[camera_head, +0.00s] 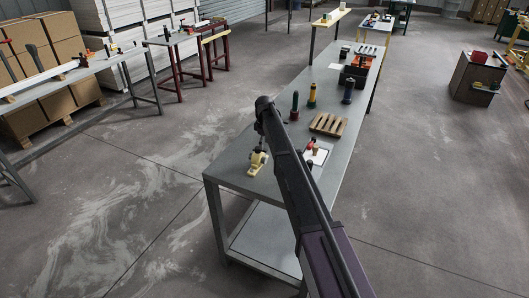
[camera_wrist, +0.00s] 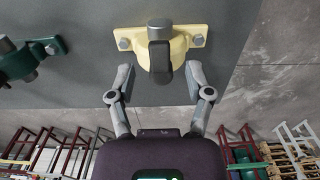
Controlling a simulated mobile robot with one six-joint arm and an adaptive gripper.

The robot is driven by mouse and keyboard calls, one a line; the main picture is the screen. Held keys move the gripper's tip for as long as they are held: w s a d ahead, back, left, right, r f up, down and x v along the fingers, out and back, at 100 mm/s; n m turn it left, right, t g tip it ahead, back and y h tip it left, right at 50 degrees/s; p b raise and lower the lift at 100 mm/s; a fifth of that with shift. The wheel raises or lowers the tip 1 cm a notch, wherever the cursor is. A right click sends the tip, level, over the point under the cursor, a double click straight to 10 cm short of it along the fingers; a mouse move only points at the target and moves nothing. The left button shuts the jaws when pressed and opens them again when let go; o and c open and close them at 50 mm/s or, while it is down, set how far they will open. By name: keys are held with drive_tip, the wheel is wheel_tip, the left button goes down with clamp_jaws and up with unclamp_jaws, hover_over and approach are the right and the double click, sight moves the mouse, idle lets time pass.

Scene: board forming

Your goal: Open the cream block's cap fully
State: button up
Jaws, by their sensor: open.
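The cream block (camera_head: 257,161) sits on the grey workbench near its front left corner. In the wrist view the cream block (camera_wrist: 180,41) shows a bolt on each side, a grey round knob on top and a dark cap or lever (camera_wrist: 159,55) in its middle. My gripper (camera_wrist: 158,80) is open, with its two fingers spread to either side of the dark part and just short of it. The fingers appear apart from the block. I cannot tell how far the cap is open.
A dark green block (camera_wrist: 22,62) stands beside the cream one in the wrist view. The floor left of the bench is clear.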

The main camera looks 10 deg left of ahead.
drive_tip(key=shift+f+b, duration=0.9)
drive_tip(key=shift+f, duration=0.3)
clamp_jaws()
